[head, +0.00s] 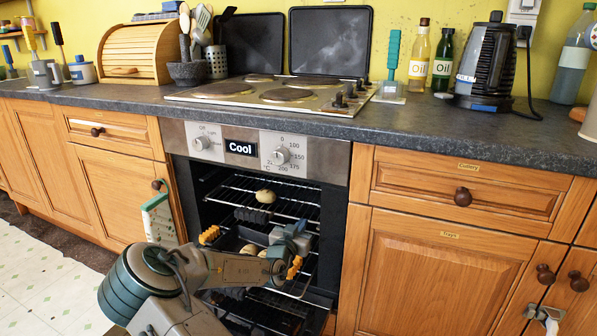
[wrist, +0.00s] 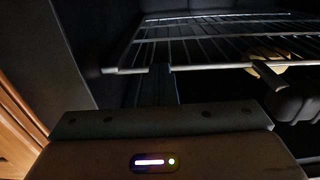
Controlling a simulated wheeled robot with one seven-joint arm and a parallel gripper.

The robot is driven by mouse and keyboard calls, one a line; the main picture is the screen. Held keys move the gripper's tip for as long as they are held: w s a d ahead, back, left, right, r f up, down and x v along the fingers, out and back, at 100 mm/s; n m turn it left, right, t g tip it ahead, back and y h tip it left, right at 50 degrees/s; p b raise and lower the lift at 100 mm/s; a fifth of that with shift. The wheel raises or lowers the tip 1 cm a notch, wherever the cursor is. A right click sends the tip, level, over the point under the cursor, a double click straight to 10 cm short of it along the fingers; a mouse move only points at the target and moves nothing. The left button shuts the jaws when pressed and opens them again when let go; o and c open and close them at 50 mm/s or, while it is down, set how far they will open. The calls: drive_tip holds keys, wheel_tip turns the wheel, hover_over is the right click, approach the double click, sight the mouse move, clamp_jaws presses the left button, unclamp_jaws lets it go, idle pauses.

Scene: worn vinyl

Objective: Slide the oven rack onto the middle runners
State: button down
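The oven (head: 330,205) stands open, with wire shelves at several heights inside. An upper wire rack (head: 225,188) has a round pale bun near it; its level on the runners is unclear. In the wrist view a wire rack's front bar (wrist: 215,67) runs across the upper half, its left end near the oven's side wall. My gripper (wrist: 162,78) is at this bar, its dark narrow finger part touching or just in front of it. In the head view my arm covers the lower opening and hides the fingertips. Whether they close on the bar is unclear.
A bun (head: 265,196) and more buns (head: 249,249) are inside. A dark ribbed piece (wrist: 297,103) lies right of my gripper. Orange ribbed pieces (head: 208,235) flank my arm. Drawers and cupboards (head: 440,265) border the oven. A hob (head: 270,94) is above.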

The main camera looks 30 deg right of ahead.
drive_tip(key=shift+b+x, duration=0.5)
drive_tip(key=shift+x, duration=1.4)
drive_tip(key=shift+p+v, duration=0.3)
drive_tip(key=shift+v, duration=2.25)
drive_tip(key=p+v, duration=0.4)
drive_tip(key=v, duration=0.9)
drive_tip(key=shift+s+a, duration=0.25)
drive_tip(key=shift+a, duration=0.05)
drive_tip(key=shift+f, duration=0.1)
